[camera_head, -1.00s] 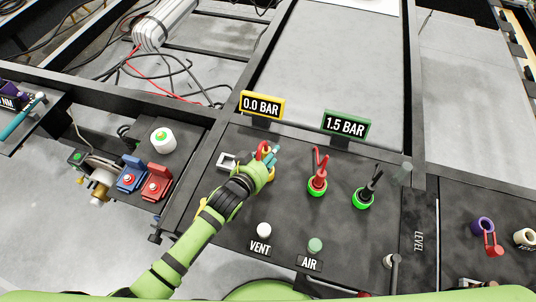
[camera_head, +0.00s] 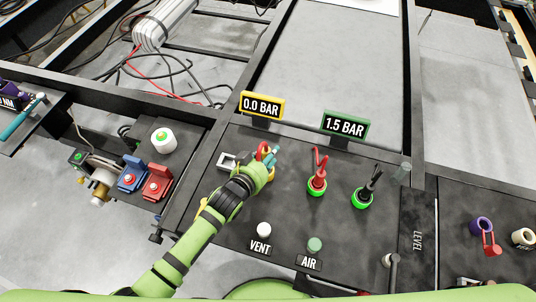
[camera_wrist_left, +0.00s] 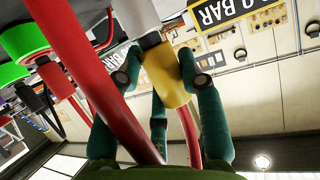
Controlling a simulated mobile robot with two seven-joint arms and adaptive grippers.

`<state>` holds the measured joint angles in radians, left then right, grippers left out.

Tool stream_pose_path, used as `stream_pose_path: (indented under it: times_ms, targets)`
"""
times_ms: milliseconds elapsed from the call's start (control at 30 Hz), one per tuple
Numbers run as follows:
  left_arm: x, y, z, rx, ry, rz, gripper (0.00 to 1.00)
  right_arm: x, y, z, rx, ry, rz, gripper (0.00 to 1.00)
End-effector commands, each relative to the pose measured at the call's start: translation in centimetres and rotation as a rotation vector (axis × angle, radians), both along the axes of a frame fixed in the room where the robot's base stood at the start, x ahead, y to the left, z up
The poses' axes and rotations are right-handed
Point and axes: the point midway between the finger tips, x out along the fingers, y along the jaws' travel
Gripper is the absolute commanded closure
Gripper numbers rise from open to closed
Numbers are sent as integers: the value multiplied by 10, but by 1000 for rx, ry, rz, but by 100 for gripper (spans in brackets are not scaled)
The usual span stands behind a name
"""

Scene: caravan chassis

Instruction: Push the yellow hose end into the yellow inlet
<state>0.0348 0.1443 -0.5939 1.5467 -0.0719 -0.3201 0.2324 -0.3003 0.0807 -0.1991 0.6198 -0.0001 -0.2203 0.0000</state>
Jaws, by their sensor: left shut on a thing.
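My left gripper (camera_head: 270,157) is over the black panel, below the yellow 0.0 BAR display. In the left wrist view its dark green fingers (camera_wrist_left: 163,90) are closed around a yellow cylinder, the yellow hose end (camera_wrist_left: 165,75). A red hose shows behind it, and a grey-white piece adjoins its far end. In the head view the hand mostly covers the hose end. A yellow edge beside the forearm, possibly the yellow inlet (camera_head: 204,203), is largely hidden by my arm. I cannot tell whether the hose end touches an inlet. My right gripper is not in view.
Red (camera_head: 317,185) and black (camera_head: 363,196) connectors stand in green-ringed ports to the right. The VENT (camera_head: 264,230) and AIR (camera_head: 315,245) knobs are nearer. Yellow (camera_head: 262,105) and green (camera_head: 346,125) displays stand behind. Red and blue switches lie left of the panel.

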Motion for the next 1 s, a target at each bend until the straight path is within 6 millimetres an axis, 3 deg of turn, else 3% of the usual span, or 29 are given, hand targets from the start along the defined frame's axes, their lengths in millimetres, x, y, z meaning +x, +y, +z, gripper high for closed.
stream_pose_path:
  times_ms: [1000]
  targets:
    - [0, 0, -4, -1, -2, 0, 96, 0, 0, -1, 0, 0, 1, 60]
